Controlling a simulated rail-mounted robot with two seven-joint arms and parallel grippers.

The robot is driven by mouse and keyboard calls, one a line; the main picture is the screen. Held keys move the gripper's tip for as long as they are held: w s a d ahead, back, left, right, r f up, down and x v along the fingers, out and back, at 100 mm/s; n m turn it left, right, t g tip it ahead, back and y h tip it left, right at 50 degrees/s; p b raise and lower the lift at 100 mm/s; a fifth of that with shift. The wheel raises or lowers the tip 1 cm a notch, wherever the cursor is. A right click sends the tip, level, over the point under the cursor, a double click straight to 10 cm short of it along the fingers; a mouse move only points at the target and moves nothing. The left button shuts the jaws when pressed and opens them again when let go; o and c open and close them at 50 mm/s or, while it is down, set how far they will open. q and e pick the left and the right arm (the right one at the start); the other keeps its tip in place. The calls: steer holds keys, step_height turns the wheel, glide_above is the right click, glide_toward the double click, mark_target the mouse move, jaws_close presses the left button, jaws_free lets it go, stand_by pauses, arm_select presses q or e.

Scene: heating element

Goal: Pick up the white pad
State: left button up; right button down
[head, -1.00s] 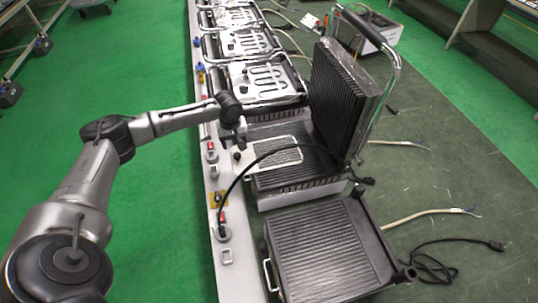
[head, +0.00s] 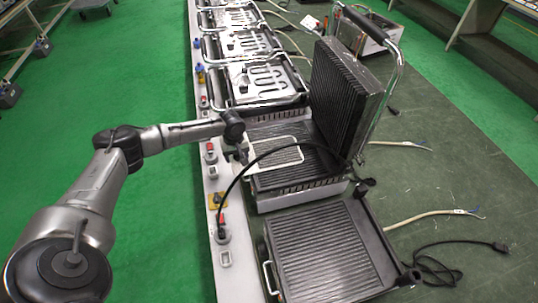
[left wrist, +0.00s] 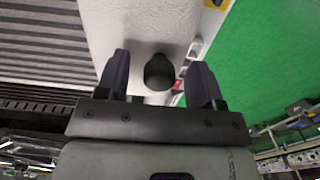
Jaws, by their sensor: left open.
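A thin white rectangular outline (head: 301,148) lies over the ridged lower plate of the open grill in the head view; dark ridges show inside it. I cannot tell whether it is the white pad. My left gripper (head: 243,153) is low at this grill's front edge, at the left end of the outline. In the left wrist view my left gripper (left wrist: 160,78) is open. A black round knob (left wrist: 159,72) shows between its fingers, in front of a pale speckled surface (left wrist: 140,25). Contact with the knob cannot be told. My right gripper is not in view.
The grill's ridged lid (head: 345,95) stands up at the right. A black cable (head: 232,180) arches across the front. Another ridged plate (head: 325,250) lies nearer. Several units with heating coils (head: 268,80) stand behind. The green floor (head: 100,60) at left is mostly clear.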

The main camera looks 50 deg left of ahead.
arm_select(q)
steer(key=shift+c, duration=0.3)
jaws_close()
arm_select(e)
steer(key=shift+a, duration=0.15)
arm_select(q)
steer(key=shift+r, duration=0.1)
